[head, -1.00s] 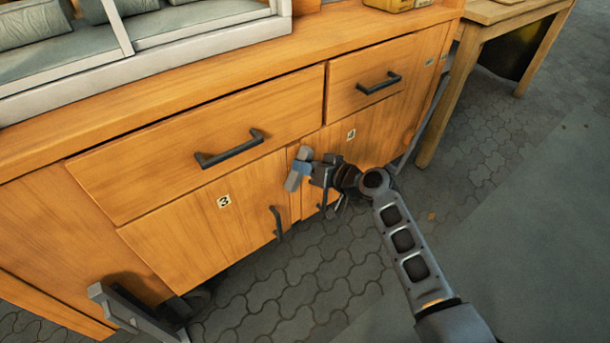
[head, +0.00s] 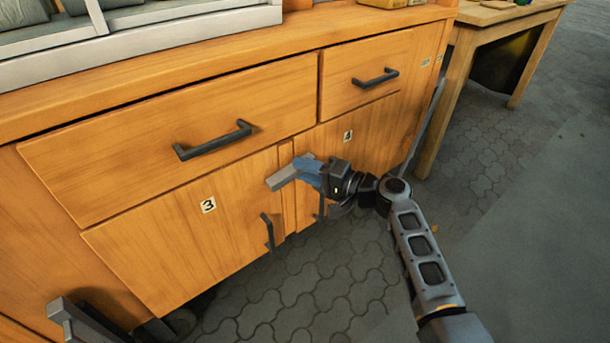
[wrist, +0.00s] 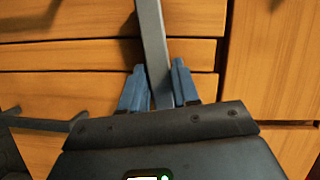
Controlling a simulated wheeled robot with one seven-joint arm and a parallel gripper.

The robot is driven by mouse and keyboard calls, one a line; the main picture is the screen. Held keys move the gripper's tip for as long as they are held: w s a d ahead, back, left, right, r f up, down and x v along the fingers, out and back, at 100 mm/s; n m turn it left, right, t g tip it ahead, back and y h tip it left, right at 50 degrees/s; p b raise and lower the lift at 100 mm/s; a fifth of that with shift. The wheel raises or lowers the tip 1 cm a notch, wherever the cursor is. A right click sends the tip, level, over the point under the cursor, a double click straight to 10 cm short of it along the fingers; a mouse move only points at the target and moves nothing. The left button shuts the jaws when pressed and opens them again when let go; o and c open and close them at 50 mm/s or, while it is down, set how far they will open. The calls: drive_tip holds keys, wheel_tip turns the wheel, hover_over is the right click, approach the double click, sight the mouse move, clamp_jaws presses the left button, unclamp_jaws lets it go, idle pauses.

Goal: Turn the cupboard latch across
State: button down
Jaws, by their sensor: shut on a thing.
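The latch (head: 283,178) is a grey bar on the cupboard front, on the narrow strip between door 3 (head: 165,240) and door 4 (head: 355,160). In the head view it slants, with its free end lower left over door 3's edge. My gripper (head: 308,170) has blue fingers closed around the bar from the right. In the wrist view the grey latch bar (wrist: 151,35) runs between the two blue fingertips (wrist: 158,88) and crosses the board seams steeply. The latch's pivot is hidden.
Dark bar handles sit on door 3 (head: 268,232), on door 4 (head: 321,207) beside my wrist, and on the drawers above (head: 212,141). A wooden table (head: 500,25) stands at right. Paved floor (head: 330,280) lies open in front.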

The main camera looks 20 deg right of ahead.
drive_tip(key=shift+f+m+t+y+b, duration=0.3)
drive_tip(key=shift+m+y+b, duration=0.15)
drive_tip(key=shift+m, duration=0.45)
drive_tip(key=c, duration=0.9)
unclamp_jaws()
drive_tip(key=shift+p+v, duration=0.9)
drive_tip(key=shift+v, duration=3.05)
